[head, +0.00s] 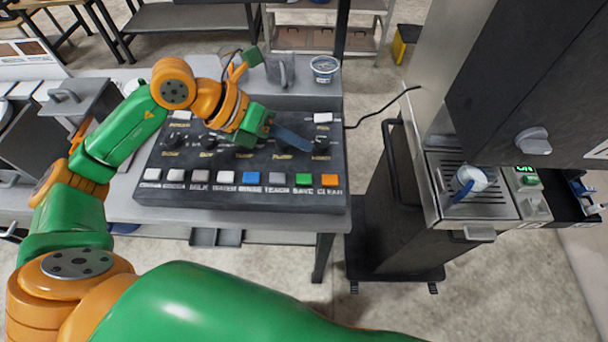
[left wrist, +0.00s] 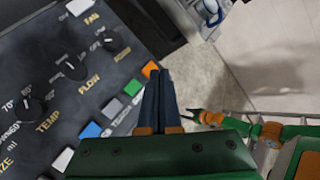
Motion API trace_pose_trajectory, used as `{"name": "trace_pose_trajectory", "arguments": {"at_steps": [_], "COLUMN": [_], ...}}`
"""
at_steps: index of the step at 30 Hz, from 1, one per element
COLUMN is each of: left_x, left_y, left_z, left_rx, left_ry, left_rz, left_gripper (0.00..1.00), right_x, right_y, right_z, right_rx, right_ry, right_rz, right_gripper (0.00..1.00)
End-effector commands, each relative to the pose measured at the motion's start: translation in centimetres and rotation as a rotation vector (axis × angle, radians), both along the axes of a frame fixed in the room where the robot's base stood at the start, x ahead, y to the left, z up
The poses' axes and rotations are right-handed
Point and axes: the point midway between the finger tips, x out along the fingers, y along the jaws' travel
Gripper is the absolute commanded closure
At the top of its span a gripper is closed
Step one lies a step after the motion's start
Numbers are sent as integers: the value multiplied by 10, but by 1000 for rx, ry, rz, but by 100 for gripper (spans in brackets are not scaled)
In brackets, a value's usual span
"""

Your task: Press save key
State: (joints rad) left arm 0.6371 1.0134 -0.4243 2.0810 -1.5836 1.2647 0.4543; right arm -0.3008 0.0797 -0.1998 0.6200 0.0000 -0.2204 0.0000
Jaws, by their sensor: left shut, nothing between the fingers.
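The save key (head: 302,180) is a green square key in the front row of the dark key panel (head: 200,146), between a grey key and an orange one. It also shows in the left wrist view (left wrist: 132,87). My left gripper (head: 307,148) is shut and empty, reaching over the panel from the left. In the head view its tips appear behind the save key, near the rightmost knob. In the left wrist view the shut fingers (left wrist: 158,77) appear beside the orange key. I cannot tell the height of the tips above the panel. I cannot make out my right gripper.
The blue key (head: 251,178) and orange clear key (head: 329,180) share the front row. Several knobs stand behind it. A jug (head: 280,70) and a cup (head: 324,68) stand behind the panel. A coffee machine (head: 480,205) is to the right, across open floor.

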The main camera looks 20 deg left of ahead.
Motion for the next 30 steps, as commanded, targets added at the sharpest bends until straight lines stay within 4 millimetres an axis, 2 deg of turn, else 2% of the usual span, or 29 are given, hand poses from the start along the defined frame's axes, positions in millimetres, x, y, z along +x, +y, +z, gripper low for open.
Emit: {"name": "trace_pose_trajectory", "arguments": {"at_steps": [5, 18, 22, 30], "left_x": [0, 0, 0, 0], "left_y": [0, 0, 0, 0], "left_z": [-18, -82, -88, -86], "left_rx": [-1, -1, -2, -2], "left_ry": [1, 0, 0, 0], "left_rz": [0, -1, -1, -1], "left_gripper": [100, 100, 100, 100], "right_x": [0, 0, 0, 1], "right_y": [0, 0, 0, 0], "right_z": [-15, -70, -76, -74], "right_rx": [0, 0, 0, 0], "right_ry": [0, -1, -1, -1], "right_rz": [0, 0, 0, 0], "right_gripper": [50, 50, 50, 50]}}
